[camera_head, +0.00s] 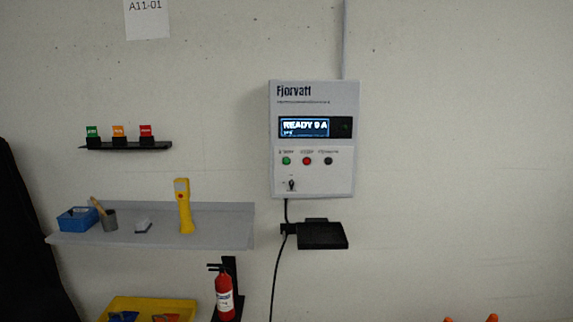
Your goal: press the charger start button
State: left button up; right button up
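The charger (314,139) is a light grey box marked Fjorvatt, fixed to the wall right of centre. Its lit display (304,127) reads "READY" and what looks like "9 A". Below it is a row of three buttons: a green button (286,161) at left, a red button (307,161) in the middle and a dark button (328,161) at right. The labels above them are too small to read surely; the left one may be START. A small black switch (291,185) sits lower down. Neither gripper can be made out, and nothing covers the buttons.
A black bracket (322,235) and a cable (276,277) are below the charger. At left are a grey shelf (150,239) with a yellow handheld device (184,207), and a fire extinguisher (224,293). Two unidentified orange tips (492,318) show at bottom right. The wall right of the charger is bare.

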jog(key=shift+s+a, duration=0.1)
jog(key=shift+s, duration=0.2)
jog(key=shift+c, duration=0.5)
jog(key=shift+s, duration=0.1)
jog(key=shift+c, duration=1.3)
jog(key=shift+w, duration=0.35)
grip_shut()
